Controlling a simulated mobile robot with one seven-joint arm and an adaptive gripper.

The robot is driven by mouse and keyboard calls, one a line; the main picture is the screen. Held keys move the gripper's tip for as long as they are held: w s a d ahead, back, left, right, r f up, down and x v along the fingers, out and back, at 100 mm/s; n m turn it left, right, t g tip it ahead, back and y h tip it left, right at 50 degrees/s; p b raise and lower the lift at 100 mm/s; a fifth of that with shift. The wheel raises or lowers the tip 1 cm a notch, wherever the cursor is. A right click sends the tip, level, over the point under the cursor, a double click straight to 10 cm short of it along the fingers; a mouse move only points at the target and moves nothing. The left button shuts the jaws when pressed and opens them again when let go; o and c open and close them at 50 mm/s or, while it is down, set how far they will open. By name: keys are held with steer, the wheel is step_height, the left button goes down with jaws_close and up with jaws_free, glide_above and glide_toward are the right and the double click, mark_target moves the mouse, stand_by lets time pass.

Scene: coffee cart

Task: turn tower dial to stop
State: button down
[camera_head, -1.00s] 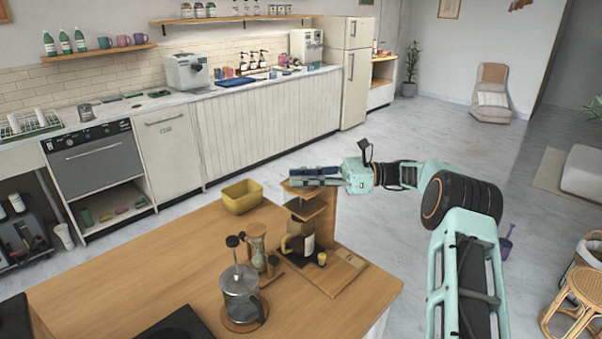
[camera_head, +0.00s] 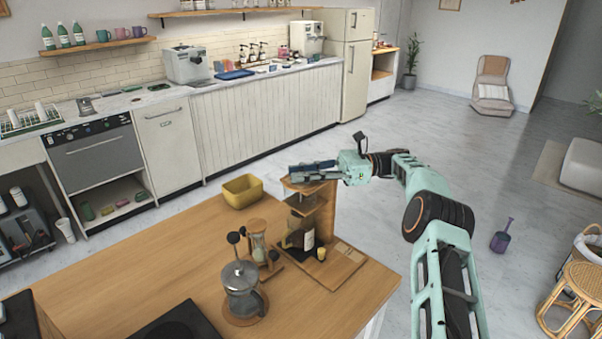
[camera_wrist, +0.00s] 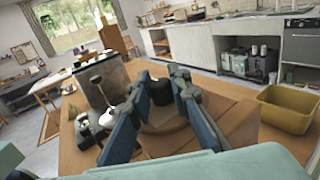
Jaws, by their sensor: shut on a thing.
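The wooden tower (camera_head: 321,215) stands on the counter's far right part, with a dark vessel (camera_head: 293,240) in its lower bay. My gripper (camera_head: 296,171) reaches in level from the right over the tower's top. In the wrist view the blue-padded fingers (camera_wrist: 160,92) stand on both sides of a dark round dial (camera_wrist: 162,93) above the round wooden top (camera_wrist: 172,135). The gripper is shut on this dial. The dial's lower part is partly covered by the fingers, and no mark showing its angle can be made out. In the head view the gripper hides the dial.
A yellow bin (camera_head: 242,191) stands left of the tower. A French press (camera_head: 241,289) and an hourglass-shaped item (camera_head: 257,240) stand in front and to the left. A wooden board (camera_head: 345,266) lies at the tower's foot. Open floor (camera_head: 400,120) lies behind.

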steer(key=shift+r, duration=0.1)
steer(key=c, duration=1.8)
jaws_free()
steer(key=shift+o, duration=0.2)
step_height(320, 180, up, 10)
